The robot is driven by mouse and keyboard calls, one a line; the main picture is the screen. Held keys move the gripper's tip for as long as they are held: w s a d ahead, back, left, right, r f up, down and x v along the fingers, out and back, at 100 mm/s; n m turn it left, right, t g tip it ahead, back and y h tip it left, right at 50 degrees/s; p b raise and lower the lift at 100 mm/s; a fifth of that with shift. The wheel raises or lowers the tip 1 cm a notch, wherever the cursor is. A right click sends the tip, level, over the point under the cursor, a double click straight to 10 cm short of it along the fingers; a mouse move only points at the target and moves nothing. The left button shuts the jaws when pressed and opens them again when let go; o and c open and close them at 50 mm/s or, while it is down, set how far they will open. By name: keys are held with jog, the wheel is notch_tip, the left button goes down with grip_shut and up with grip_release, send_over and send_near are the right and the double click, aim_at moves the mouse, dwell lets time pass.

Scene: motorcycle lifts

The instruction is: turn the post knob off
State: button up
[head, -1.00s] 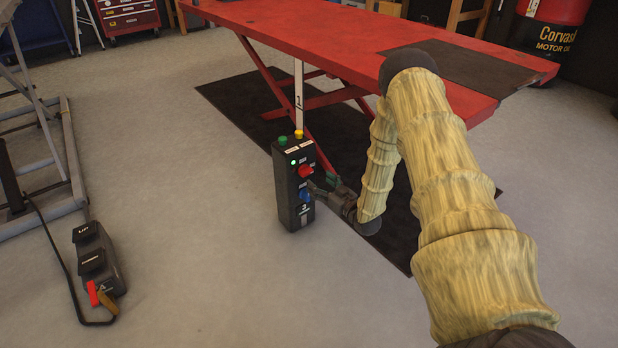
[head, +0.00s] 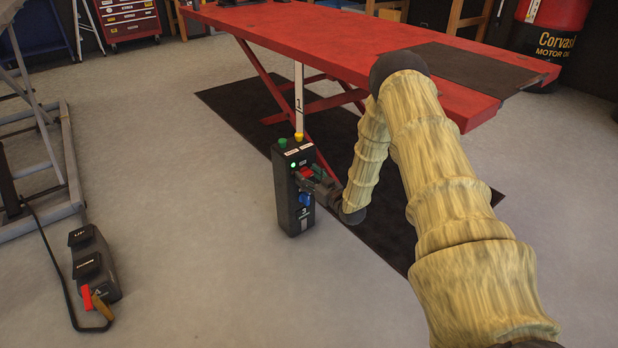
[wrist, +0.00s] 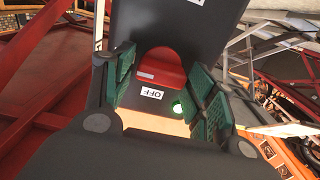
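The black control post (head: 293,210) stands on the floor and carries a red knob (head: 304,173), a blue knob (head: 305,199) below it and a small lit green lamp (head: 293,164). My gripper (head: 310,178) is at the red knob and partly hides it. In the wrist view the red knob (wrist: 161,68) sits between the two green-padded fingers of my gripper (wrist: 163,88). The fingers are apart, with a narrow gap visible on each side of the knob. An OFF label (wrist: 151,93) and the lit lamp (wrist: 178,109) show near it.
Green (head: 282,143) and yellow (head: 298,136) buttons top the post. A red lift table (head: 330,30) stands behind it on a black mat (head: 240,100). A pedal box (head: 95,265) with a cable lies at left. Floor between is clear.

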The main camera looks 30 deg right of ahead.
jog(key=c, duration=0.5)
jog(key=shift+c, duration=0.2)
jog(key=shift+n+p, duration=0.3)
jog(key=n+p, duration=0.2)
jog(key=shift+a+r+n, duration=0.1)
jog(key=shift+r+n, duration=0.05)
jog(key=shift+n, duration=0.15)
jog(key=n+p, duration=0.3)
jog(key=n, duration=0.1)
jog(key=shift+a+p, duration=0.1)
jog(key=shift+p, duration=0.25)
jog(key=n+p, duration=0.1)
jog(key=n, duration=0.1)
jog(key=n+p, duration=0.1)
jog(key=n, duration=0.3)
jog(key=shift+s+a+f+p, duration=0.1)
jog(key=shift+f+p, duration=0.2)
jog(key=shift+p, duration=0.1)
jog(key=n+p, duration=0.1)
jog(key=n, duration=0.3)
jog(key=shift+f+n, duration=0.15)
jog(key=shift+n, duration=0.15)
